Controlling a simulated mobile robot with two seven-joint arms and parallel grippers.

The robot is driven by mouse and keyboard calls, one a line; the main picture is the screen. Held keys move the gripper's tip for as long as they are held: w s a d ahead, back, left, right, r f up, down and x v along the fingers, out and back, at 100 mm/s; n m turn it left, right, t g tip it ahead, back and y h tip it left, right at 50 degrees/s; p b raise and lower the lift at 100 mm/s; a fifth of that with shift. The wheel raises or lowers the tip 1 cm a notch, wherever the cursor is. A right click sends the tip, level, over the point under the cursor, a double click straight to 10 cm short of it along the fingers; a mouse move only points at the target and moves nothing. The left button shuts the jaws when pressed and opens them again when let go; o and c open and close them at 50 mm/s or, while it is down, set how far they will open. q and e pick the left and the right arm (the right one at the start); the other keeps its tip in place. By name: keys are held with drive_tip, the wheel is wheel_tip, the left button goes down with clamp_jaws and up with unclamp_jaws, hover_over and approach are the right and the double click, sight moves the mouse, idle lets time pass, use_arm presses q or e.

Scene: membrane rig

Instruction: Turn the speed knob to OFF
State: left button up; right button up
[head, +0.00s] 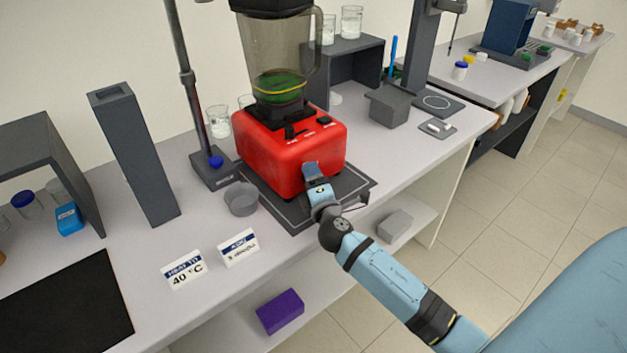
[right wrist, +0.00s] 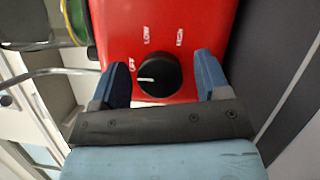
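The red blender base (head: 270,150) stands on a dark mat on the bench, with its clear jar (head: 280,60) on top. In the right wrist view the black speed knob (right wrist: 158,73) sits on the red face (right wrist: 180,25). Its white pointer points left, close to the OFF label and slightly below it; LOW and HIGH are further round. My right gripper (head: 312,172) is at the front of the base and hides the knob in the head view. Its two blue fingers (right wrist: 162,80) are apart, one on each side of the knob, with gaps visible. My left gripper is not in view.
A grey cup (head: 241,199) and a stand with a tall rod (head: 185,85) are left of the base. Two label cards (head: 239,247) stand at the bench front. A grey shelf box (head: 350,70) is behind right.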

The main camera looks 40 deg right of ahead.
drive_tip(key=b+v, duration=0.2)
drive_tip(key=v, duration=1.2)
drive_tip(key=shift+b, duration=0.3)
drive_tip(key=shift+w+d, duration=0.1)
